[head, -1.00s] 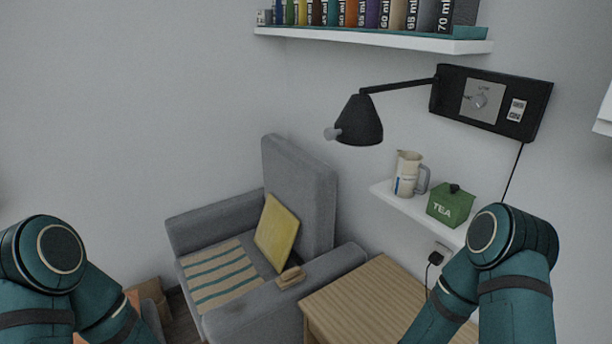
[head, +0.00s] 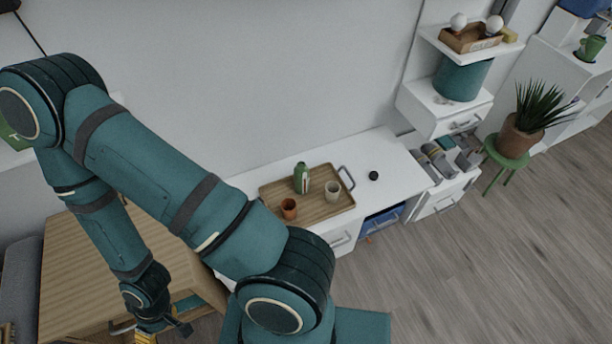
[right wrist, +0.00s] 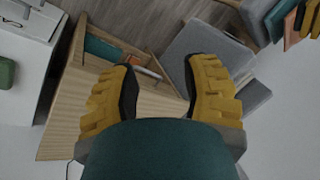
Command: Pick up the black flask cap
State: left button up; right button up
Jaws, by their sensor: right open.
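The black flask cap (head: 373,176) is a small, dark, round piece. It lies on the white desk top (head: 398,160) in the head view, just right of the wooden tray and apart from it. A green flask (head: 301,178) stands upright on the tray. My right gripper (right wrist: 163,75) is open and empty in the right wrist view, with yellow ridged fingers over the wooden table. In the head view my right arm hangs at the lower left, far from the cap, with its gripper partly cut off. The cap is not in the right wrist view.
The wooden tray (head: 326,212) also holds a brown cup (head: 289,209) and a pale cup (head: 332,191). A rack of grey items (head: 437,160) stands right of the cap. The wooden table (head: 75,270) is at the lower left. A potted plant (head: 525,125) stands further right.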

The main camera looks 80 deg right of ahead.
aim_at(373, 176)
jog(key=z, duration=2.65)
